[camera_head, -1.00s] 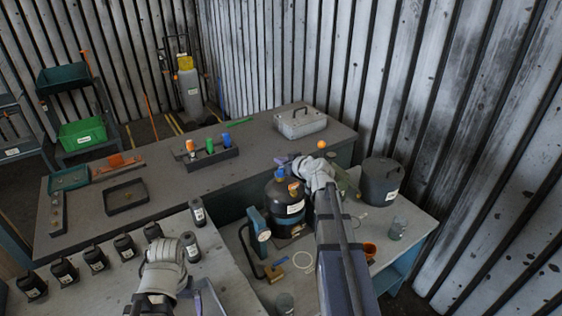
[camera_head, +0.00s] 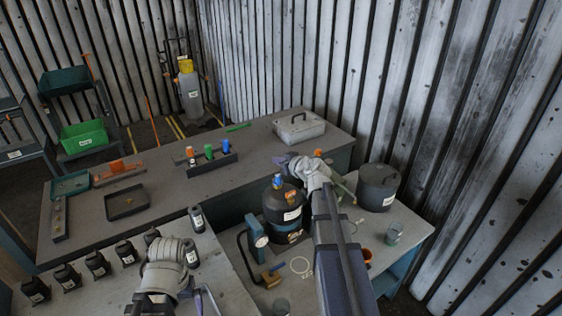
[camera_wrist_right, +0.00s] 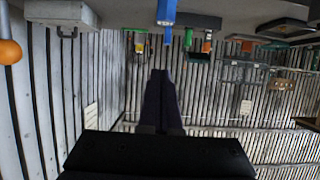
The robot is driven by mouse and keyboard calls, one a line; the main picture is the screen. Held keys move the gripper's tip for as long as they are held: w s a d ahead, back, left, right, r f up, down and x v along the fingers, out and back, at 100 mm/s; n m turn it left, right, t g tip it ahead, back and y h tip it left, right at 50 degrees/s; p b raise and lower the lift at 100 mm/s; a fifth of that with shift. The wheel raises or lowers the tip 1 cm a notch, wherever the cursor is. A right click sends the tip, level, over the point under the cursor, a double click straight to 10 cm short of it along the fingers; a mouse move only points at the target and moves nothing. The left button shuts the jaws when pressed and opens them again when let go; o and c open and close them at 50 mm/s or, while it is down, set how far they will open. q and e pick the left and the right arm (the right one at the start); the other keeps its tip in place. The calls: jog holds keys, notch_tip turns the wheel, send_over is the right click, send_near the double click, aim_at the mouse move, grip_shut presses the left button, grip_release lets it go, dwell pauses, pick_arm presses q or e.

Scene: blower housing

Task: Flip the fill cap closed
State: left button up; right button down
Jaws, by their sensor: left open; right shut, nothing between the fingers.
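A black tank (camera_head: 283,210) with a white label and a blue top fitting (camera_head: 278,180) stands upright on the low bench. I cannot pick out a fill cap on it; the right side of its top is partly behind my right arm. My right gripper (camera_head: 286,158) is shut and empty, behind and just above the tank top in the head view. Its dark closed fingers show in the right wrist view (camera_wrist_right: 160,102), apart from a blue part (camera_wrist_right: 166,12). My left gripper (camera_head: 208,298) is open over the near bench, away from the tank.
A grey lidded pot (camera_head: 378,188), a clear jar (camera_head: 394,235) and an orange cup (camera_head: 367,256) stand right of my right arm. An orange ball (camera_head: 318,153) is beyond my right wrist. A blue-grey upright fixture (camera_head: 257,230) stands left of the tank. Dark bottles (camera_head: 97,264) line the near bench.

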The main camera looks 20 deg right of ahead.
jog(key=shift+r+p, duration=0.5)
jog(key=shift+r, duration=0.45)
pick_arm(q)
jog(key=f+b, duration=0.1)
jog(key=b, duration=0.1)
jog(key=f+b, duration=0.1)
jog(key=b, duration=0.1)
jog(key=shift+s+d, duration=0.1)
jog(key=shift+d, duration=0.15)
pick_arm(e)
jog(key=s+d+f, duration=0.1)
jog(key=s+f, duration=0.3)
jog(key=s, duration=0.5)
jog(key=shift+s+d, duration=0.15)
jog(key=shift+s, duration=0.05)
